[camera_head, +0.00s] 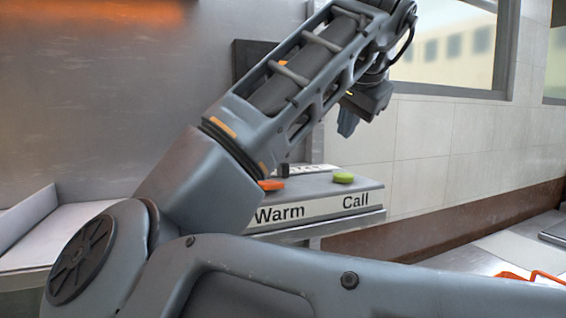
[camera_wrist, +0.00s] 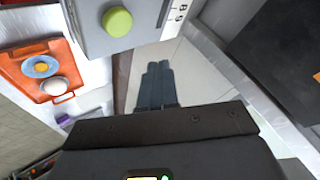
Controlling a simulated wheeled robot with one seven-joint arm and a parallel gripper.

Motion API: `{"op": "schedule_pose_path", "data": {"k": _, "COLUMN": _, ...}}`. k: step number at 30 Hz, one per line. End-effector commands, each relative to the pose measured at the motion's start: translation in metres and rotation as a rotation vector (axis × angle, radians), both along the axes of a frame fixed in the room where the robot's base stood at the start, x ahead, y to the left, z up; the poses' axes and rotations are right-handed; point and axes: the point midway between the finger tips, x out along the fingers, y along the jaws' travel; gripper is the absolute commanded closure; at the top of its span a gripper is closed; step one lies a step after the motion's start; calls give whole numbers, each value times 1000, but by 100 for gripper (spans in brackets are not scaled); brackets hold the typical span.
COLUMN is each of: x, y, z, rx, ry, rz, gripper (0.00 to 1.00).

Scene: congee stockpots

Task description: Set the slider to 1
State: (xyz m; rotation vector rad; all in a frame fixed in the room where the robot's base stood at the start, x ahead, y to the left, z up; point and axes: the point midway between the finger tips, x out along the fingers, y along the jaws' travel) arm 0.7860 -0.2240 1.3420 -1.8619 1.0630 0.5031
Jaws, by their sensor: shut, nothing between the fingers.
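The slider's scale, a white strip with dark marks (camera_head: 308,169), shows at the back of the grey control panel (camera_head: 318,189), partly behind my arm. A small dark piece stands at its left end; I cannot tell if it is the slider's knob, nor read its setting. In the wrist view, the scale (camera_wrist: 176,14) and a dark slot show at the top edge, beside the panel's green button (camera_wrist: 117,21). My gripper (camera_head: 347,128) is shut and empty, above and behind the panel. In the wrist view its fingers (camera_wrist: 158,70) point past the panel's edge, apart from it.
An orange control (camera_head: 271,184) sits above the "Warm" label, and the green button above "Call". An orange tray (camera_wrist: 42,72) with round items lies left in the wrist view. A dark box (camera_head: 247,60) is on the wall behind my arm. A tiled wall stands to the right.

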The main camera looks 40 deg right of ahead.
Motion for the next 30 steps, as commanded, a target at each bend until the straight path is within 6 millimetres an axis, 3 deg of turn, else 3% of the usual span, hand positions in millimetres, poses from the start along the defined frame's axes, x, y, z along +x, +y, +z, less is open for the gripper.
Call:
{"op": "schedule_pose_path", "data": {"k": 2, "x": 0, "y": 0, "z": 0, "rx": 0, "ry": 0, "rz": 0, "gripper": 100}}
{"op": "schedule_pose_path", "data": {"k": 8, "x": 11, "y": 7, "z": -2, "rx": -20, "ry": 75, "rz": 102, "gripper": 81}}
{"op": "schedule_pose_path", "data": {"k": 15, "x": 48, "y": 42, "z": -6, "rx": -114, "ry": 371, "rz": 591, "gripper": 58}}
{"op": "schedule_pose_path", "data": {"k": 22, "x": 67, "y": 70, "z": -2, "rx": -195, "ry": 538, "rz": 982, "gripper": 57}}
{"op": "schedule_pose_path", "data": {"k": 30, "x": 75, "y": 74, "z": -15, "rx": -214, "ry": 573, "rz": 1069, "gripper": 57}}
